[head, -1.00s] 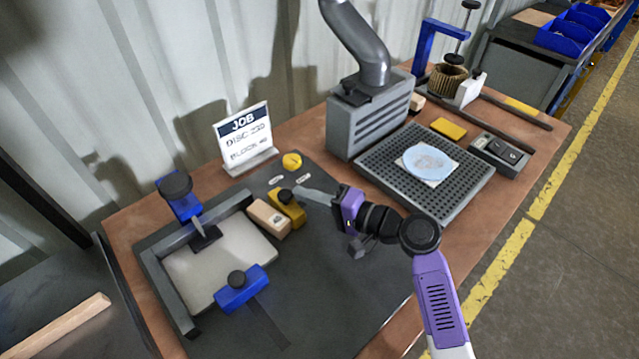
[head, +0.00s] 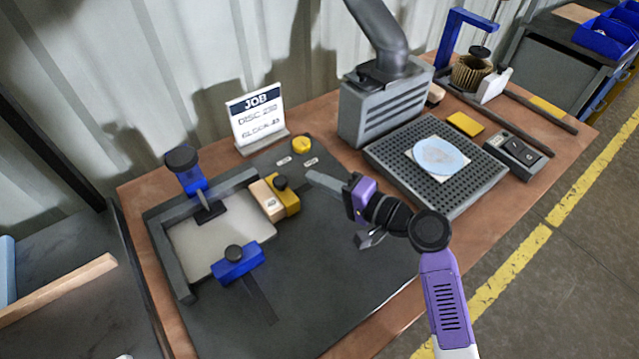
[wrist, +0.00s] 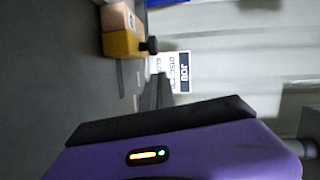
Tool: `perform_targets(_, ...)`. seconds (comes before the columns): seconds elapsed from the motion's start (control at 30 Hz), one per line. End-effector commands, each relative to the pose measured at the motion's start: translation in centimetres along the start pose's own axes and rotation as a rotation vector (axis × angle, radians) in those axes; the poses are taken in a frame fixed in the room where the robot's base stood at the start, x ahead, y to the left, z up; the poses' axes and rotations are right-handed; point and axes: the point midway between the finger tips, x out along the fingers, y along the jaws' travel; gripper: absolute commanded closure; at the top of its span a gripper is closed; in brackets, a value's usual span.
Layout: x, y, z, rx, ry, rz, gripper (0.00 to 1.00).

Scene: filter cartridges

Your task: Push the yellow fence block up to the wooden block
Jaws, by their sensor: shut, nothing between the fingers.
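The yellow fence block (head: 289,201), with a black knob on it, stands right against the side of the wooden block (head: 267,203). No gap shows between them. In the wrist view the yellow block (wrist: 122,45) also lies flush along the wooden block (wrist: 115,18). My gripper (head: 312,177) is shut and empty. Its tip is a little to the right of the yellow block and apart from it. In the wrist view the gripper's dark fingers (wrist: 163,88) point towards the sign, clear of both blocks.
The wooden block adjoins a pale plate (head: 215,245) in a grey corner frame, held by blue clamps (head: 238,263). A yellow round knob (head: 302,145) and the job sign (head: 257,118) stand behind. A perforated grey tray (head: 470,175) is at right.

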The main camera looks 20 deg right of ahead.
Motion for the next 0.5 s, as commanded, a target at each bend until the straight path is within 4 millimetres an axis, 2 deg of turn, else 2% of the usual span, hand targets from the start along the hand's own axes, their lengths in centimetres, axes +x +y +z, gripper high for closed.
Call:
perform_targets(0.03, -1.1, 0.2, 0.0, 0.001, 0.004, 0.0, 1.0)
perform_targets(0.3, -5.8, 0.3, -0.2, 0.001, 0.008, 0.001, 1.0)
perform_targets(0.5, -8.8, 0.2, -0.2, 0.0, 0.007, 0.0, 1.0)
